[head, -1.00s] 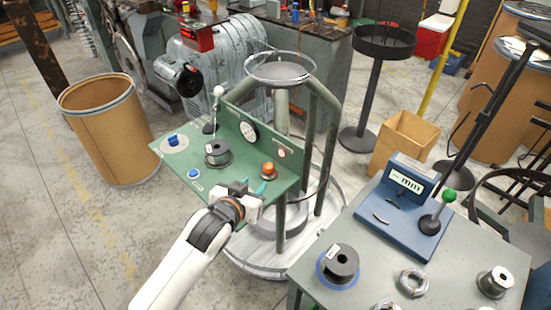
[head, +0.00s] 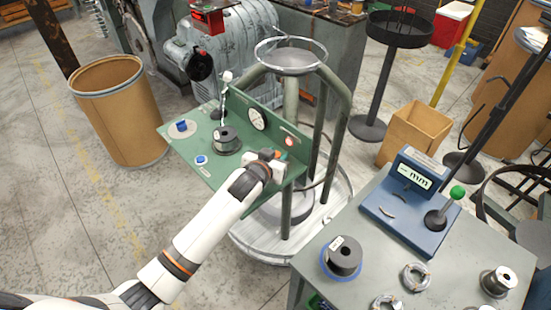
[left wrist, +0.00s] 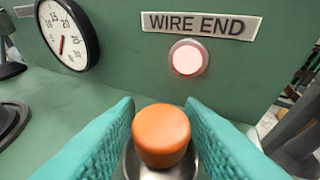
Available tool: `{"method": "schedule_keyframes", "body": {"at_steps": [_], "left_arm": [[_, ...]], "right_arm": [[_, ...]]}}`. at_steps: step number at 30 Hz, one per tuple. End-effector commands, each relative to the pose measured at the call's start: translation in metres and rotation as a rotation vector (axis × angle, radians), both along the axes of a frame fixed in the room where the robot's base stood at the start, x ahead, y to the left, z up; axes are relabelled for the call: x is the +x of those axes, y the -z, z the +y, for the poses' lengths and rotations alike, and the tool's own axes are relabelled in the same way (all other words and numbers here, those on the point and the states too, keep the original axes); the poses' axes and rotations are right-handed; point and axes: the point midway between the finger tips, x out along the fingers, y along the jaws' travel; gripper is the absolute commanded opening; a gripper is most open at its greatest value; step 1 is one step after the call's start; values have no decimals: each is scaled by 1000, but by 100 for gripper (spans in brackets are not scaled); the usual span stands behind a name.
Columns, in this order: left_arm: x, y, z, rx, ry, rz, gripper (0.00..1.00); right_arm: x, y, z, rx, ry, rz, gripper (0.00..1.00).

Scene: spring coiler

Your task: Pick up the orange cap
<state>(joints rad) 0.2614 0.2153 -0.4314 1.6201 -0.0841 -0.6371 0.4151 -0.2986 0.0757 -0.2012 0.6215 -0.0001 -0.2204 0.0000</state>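The orange cap (left wrist: 162,135) shows in the left wrist view, upright on a round metal base (left wrist: 160,172) on the green panel stand (head: 205,167). My left gripper (head: 279,158) is over the right part of the stand's shelf. Its two teal fingers (left wrist: 160,115) stand on either side of the cap, and the metal base shows between them. They look open, close beside the cap; contact cannot be made out. In the head view the gripper mostly hides the cap. My right gripper is not in view.
Behind the cap is an upright panel with a lit WIRE END lamp (left wrist: 187,58) and a dial (left wrist: 66,34). A grey table (head: 387,271) with a blue gauge (head: 409,205) stands at right.

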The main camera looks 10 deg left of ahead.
Motion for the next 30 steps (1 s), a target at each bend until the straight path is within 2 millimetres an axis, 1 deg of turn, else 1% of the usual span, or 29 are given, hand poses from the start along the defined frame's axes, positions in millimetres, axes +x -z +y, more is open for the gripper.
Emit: {"method": "schedule_keyframes", "body": {"at_steps": [1,4,11,15,17,18,26,30], "left_arm": [[5,2,-1,0,0,0,36],[11,4,-3,-1,1,-1,36],[11,4,-3,-1,1,-1,36],[11,5,-3,-1,1,-1,13],[11,5,-3,0,1,0,3],[11,5,-3,0,1,0,0],[11,3,-2,-1,1,-1,0],[11,-4,-2,-1,0,-2,0]], "right_arm": [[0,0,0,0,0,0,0],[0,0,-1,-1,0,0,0],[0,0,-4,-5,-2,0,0],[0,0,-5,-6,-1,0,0],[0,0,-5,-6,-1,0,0],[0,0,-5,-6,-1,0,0],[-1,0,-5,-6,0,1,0],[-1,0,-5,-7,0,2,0]]}}
